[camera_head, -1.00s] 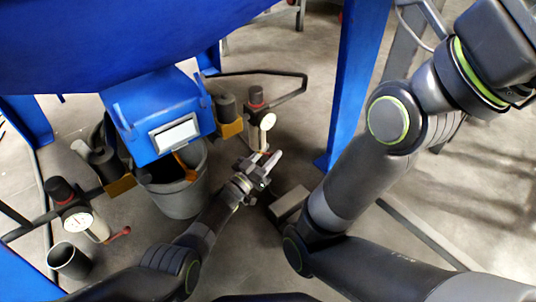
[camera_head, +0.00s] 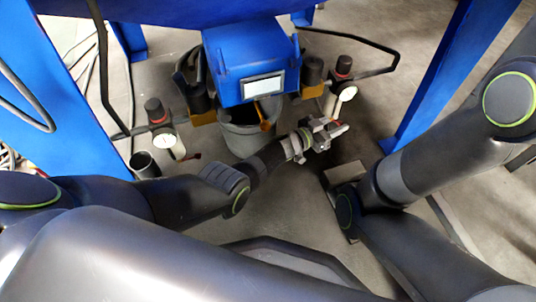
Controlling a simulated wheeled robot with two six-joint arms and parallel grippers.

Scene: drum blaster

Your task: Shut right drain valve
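The right drain valve assembly stands right of the blue box, with a black knob with a red band (camera_head: 343,65) on top and a white round gauge (camera_head: 348,93) on its side. No handle on it shows clearly. My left gripper (camera_head: 340,125) is just below the gauge, its fingers pointing right. The two fingers look slightly apart and nothing shows between them. I cannot tell whether a finger touches the valve. My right arm is at the right, but its gripper is not in view.
The blue box (camera_head: 252,65) hangs under the blue drum, above a grey bucket (camera_head: 240,138). A similar left valve (camera_head: 163,137) has a red lever (camera_head: 190,157). A blue leg (camera_head: 430,75) stands at the right. A black bent bar (camera_head: 385,55) passes behind the right valve.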

